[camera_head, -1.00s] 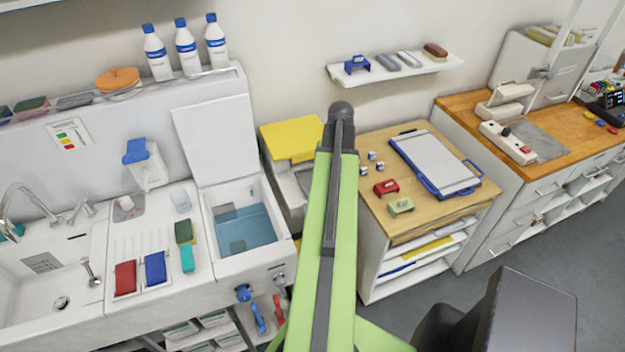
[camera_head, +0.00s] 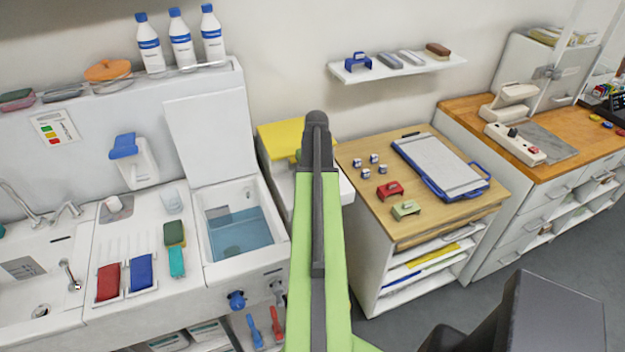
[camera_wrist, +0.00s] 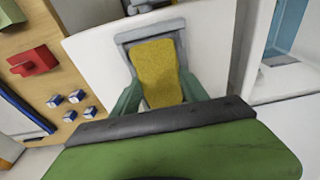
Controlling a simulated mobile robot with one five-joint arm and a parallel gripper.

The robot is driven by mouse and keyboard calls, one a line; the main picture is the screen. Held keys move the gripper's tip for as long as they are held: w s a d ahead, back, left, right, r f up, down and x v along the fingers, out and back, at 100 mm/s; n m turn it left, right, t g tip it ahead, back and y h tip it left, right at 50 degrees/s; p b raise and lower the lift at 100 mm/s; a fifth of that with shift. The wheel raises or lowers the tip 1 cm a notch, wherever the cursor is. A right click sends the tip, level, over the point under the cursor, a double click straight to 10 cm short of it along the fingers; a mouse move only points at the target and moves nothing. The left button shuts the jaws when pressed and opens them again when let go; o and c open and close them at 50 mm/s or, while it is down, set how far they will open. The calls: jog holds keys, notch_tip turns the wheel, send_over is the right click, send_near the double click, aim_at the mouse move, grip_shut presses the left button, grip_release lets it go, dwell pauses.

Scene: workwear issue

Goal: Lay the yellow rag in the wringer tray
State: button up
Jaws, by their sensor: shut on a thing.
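The yellow rag (camera_wrist: 157,72) shows in the wrist view as a rough, flat, upright-looking rectangle. My gripper (camera_wrist: 162,94) has its two dark green fingers closed on the rag's sides near its lower end. Behind the rag, the grey rim of the wringer tray (camera_wrist: 128,38) frames it on several sides. I cannot tell whether the rag touches the tray floor or hangs just above it. In the head view my arm hides the tray and most of the gripper.
A yellow panel (camera_head: 280,138) stands behind my arm. At left is the sink unit with an open water basin (camera_head: 240,230). At right, a wooden-topped cabinet holds a blue-framed clipboard (camera_head: 440,165), a red clip (camera_head: 390,190) and small cubes. A wall shelf (camera_head: 400,68) hangs above.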

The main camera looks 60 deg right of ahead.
jog(key=o, duration=1.4)
jog(key=shift+c, duration=0.2)
notch_tip(320, 180, up, 12)
jog(key=s+a+p, duration=0.1)
jog(key=p, duration=1.1)
jog(key=shift+s, duration=0.25)
jog(key=shift+a, duration=0.1)
